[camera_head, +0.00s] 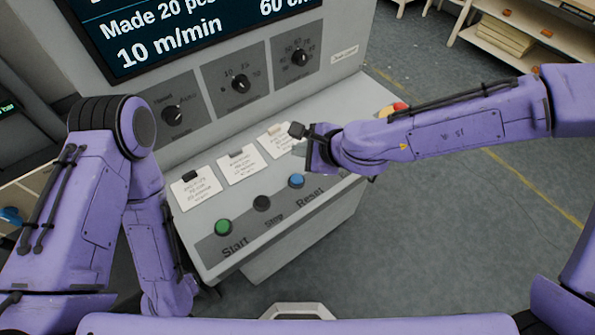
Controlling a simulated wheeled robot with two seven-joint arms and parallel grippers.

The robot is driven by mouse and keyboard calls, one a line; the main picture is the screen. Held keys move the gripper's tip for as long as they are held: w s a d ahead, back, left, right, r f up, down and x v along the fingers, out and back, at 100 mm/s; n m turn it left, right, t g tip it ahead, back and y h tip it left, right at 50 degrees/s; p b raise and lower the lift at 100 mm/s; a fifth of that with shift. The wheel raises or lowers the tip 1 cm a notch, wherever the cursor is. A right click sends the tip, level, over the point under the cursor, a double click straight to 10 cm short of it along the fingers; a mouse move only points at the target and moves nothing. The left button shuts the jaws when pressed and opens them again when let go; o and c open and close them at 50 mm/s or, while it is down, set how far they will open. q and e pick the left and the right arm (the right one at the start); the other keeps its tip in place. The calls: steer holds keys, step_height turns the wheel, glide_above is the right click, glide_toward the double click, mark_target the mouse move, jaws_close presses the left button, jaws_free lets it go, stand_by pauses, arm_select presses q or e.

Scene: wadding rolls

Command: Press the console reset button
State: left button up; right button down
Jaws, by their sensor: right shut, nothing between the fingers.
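The blue reset button (296,181) is on the sloped console panel (262,229), above the printed word "Reset". The black stop button (262,202) and the green start button (223,227) are to its left. My right gripper (298,131) comes in from the right and is shut and empty. In the picture its dark tip is above the blue button, over the notes at the back of the panel. I cannot tell its height over the panel. My left arm (148,235) hangs at the left; its gripper is hidden.
White note cards (239,167) lie behind the buttons. A row of knobs (240,84) and a screen (180,25) stand above. A red and yellow button (394,109) is at the panel's right end, beside my right forearm. A shelf (500,40) stands far right; the floor between is clear.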

mark_target(299, 181)
steer(key=f+b, duration=0.8)
steer(key=shift+a+f, duration=0.25)
steer(key=shift+f, duration=0.2)
steer(key=shift+b, duration=0.3)
stand_by(1.4)
steer(key=shift+f, duration=0.4)
steer(key=shift+f+b, duration=0.45)
steer(key=shift+b, duration=0.1)
stand_by(0.3)
steer(key=shift+r, duration=0.15)
steer(key=shift+r+p, duration=0.75)
steer(key=shift+p, duration=0.25)
